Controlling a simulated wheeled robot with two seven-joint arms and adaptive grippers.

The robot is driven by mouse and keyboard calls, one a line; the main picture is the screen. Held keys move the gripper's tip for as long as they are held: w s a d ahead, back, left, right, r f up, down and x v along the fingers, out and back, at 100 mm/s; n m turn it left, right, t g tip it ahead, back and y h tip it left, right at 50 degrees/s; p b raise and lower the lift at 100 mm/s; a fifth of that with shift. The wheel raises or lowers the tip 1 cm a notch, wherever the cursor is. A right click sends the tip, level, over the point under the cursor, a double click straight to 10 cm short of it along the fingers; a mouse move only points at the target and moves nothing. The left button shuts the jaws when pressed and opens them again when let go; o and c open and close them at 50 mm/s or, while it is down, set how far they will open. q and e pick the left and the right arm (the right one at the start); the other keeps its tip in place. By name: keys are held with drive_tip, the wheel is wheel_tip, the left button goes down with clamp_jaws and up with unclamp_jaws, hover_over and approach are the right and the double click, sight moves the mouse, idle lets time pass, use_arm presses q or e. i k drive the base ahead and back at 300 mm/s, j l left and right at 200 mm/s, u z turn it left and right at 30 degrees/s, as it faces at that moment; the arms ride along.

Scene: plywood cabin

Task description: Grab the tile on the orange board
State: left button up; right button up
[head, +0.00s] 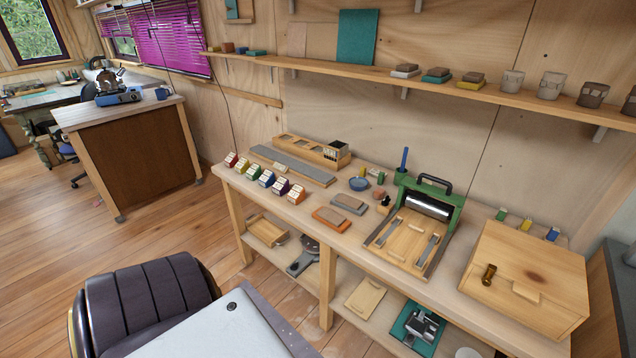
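A small grey-brown tile (331,215) lies flat on an orange board (343,227) on the workbench, near its front edge left of the green press. A similar grey tile (348,202) lies just behind and to the right, on a grey-brown board. Neither of my grippers shows in the head view, so their state and their place relative to the tile cannot be seen.
The workbench (318,195) also carries a row of coloured blocks (265,180) to the left, a green press (448,214) and a wooden box (525,276) to the right. A shelf (375,75) runs along the wall above.

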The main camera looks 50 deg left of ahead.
sight(329, 216)
drive_tip(key=i+l+u, duration=0.4)
drive_tip(key=l+u, duration=0.15)
drive_tip(key=i+l+u, duration=0.1)
drive_tip(key=l+u, duration=0.2)
drive_tip(key=l, duration=0.2)
drive_tip(key=i+l+u, duration=0.1)
drive_tip(key=l, duration=0.2)
drive_tip(key=l+u, duration=0.1)
drive_tip(key=l, duration=0.25)
drive_tip(key=i, duration=0.05)
